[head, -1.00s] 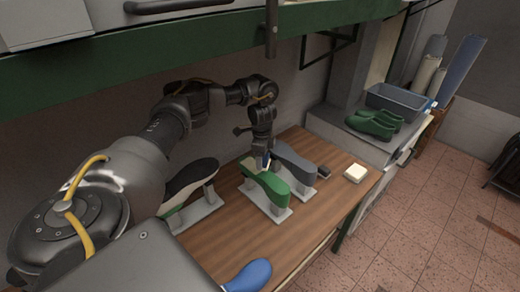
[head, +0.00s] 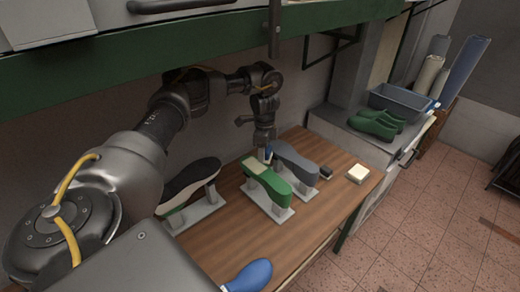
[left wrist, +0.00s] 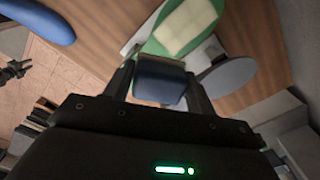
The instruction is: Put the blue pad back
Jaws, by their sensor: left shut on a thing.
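My left gripper (head: 266,150) is shut on the blue pad (head: 268,153), a small dark blue block. In the left wrist view the pad (left wrist: 160,79) sits between the two fingers (left wrist: 160,85). The gripper is by the back end of the green shoe last (head: 272,187), between it and the grey last (head: 297,162). A cream pad (head: 256,167) lies on top of the green last; it also shows in the left wrist view (left wrist: 185,25). A dark shape at the left wrist view's left edge may be my right gripper (left wrist: 14,71); its jaws are unclear.
A black-topped last (head: 192,178) stands left of the green one. A white block (head: 357,173) and a small dark block (head: 325,173) lie to the right. A blue last (head: 250,276) is at the front. Bare table (head: 225,235) lies between. A green shelf edge runs overhead.

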